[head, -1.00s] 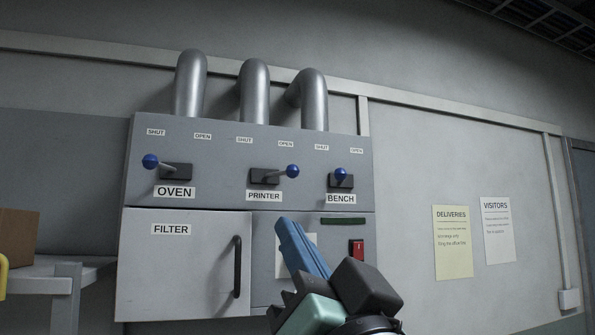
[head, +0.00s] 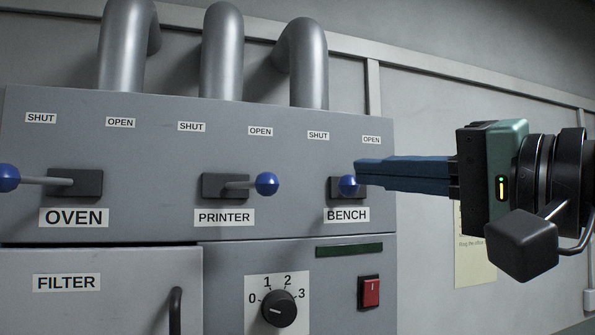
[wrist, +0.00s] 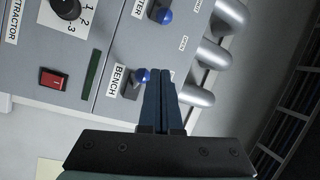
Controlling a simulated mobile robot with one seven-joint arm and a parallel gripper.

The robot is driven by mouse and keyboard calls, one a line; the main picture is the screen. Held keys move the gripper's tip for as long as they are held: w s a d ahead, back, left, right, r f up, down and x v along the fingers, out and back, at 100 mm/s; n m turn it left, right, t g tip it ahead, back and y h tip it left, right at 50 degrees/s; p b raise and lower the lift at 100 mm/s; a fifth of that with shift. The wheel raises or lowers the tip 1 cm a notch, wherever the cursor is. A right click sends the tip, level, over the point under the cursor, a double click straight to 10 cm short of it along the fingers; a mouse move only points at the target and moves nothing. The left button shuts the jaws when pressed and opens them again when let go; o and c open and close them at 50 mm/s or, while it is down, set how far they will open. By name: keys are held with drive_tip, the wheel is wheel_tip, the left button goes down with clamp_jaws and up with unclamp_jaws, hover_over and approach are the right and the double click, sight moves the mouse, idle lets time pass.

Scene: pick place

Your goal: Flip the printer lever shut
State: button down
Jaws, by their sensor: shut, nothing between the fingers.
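The printer lever (head: 266,184) has a blue ball knob on a short rod and points right, toward its OPEN label (head: 260,131); its SHUT label (head: 191,127) is to the left. Its knob also shows at the top of the wrist view (wrist: 163,15). My gripper (head: 358,172) is shut and empty, with its blue fingers pointing left. In the head view its tips overlap the bench lever (head: 348,187) area, to the right of the printer lever. In the wrist view the tips (wrist: 160,72) appear beside the bench knob (wrist: 142,76); I cannot tell whether they touch.
The oven lever (head: 8,178) points left, toward SHUT. Below the levers are a dial (head: 279,308), a red switch (head: 370,292) and the filter door (head: 110,300). Three pipes (head: 222,50) rise behind the panel top. Free space lies in front of the panel.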

sight(249, 185)
drive_tip(key=shift+s, duration=0.15)
drive_tip(key=r+p+x, duration=0.1)
drive_tip(key=p+x, duration=0.5)
drive_tip(key=x, duration=0.4)
drive_tip(key=s+a+f+p, duration=0.1)
drive_tip(key=s+a+f, duration=0.1)
drive_tip(key=shift+s+f+p, duration=0.25)
drive_tip(key=shift+s+p, duration=0.1)
drive_tip(key=shift+s, duration=0.05)
drive_tip(key=shift+s+t+h, duration=0.25)
drive_tip(key=shift+t+h, duration=0.05)
drive_tip(key=shift+h, duration=0.1)
